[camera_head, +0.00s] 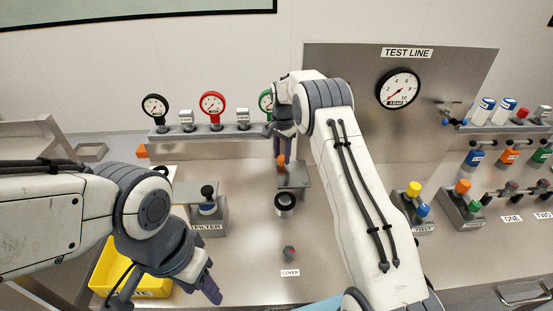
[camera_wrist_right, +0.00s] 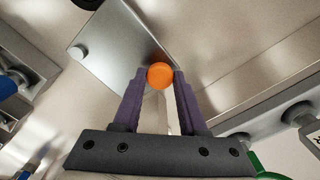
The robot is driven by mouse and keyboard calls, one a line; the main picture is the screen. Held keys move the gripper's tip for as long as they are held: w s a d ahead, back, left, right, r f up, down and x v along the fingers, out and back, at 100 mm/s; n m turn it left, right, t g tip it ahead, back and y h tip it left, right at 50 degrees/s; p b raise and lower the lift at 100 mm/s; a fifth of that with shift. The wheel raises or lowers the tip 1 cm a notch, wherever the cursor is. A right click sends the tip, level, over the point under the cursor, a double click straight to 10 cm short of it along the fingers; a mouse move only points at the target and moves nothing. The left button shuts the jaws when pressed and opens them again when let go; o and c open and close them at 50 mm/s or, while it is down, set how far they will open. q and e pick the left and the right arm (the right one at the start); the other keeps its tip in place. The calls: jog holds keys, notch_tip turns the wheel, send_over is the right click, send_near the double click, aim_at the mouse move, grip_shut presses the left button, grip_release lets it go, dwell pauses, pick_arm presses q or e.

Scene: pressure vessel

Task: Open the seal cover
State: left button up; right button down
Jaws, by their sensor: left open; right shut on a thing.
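My right gripper (camera_head: 281,158) is shut on an orange round knob, which shows clearly between the purple fingertips in the right wrist view (camera_wrist_right: 160,75). The knob is beside a flat grey metal plate (camera_head: 297,180), which also fills the upper left of the wrist view (camera_wrist_right: 115,50). Whether the knob is joined to this plate cannot be told. In front of the plate stands a black-ringed round port (camera_head: 285,203). A small dark piece with a red mark (camera_head: 289,253) sits behind the COVER label (camera_head: 290,272). My left gripper (camera_head: 208,286) is open and empty beside the yellow bin.
The yellow waste bin (camera_head: 112,268) is at the lower left, partly behind my left arm. A FILTER block (camera_head: 208,212) stands left of the port. Gauges (camera_head: 212,104) line the back rail. Valve blocks (camera_head: 463,206) stand at right.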

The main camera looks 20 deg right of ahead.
jog(key=shift+w+d+r+m, duration=0.1)
jog(key=shift+w+d+m, duration=0.2)
jog(key=shift+d+m, duration=0.55)
jog(key=shift+w+d+m, duration=0.25)
jog(key=shift+d+m, duration=0.55)
jog(key=shift+m, duration=0.05)
jog(key=shift+c, duration=2.3)
grip_release()
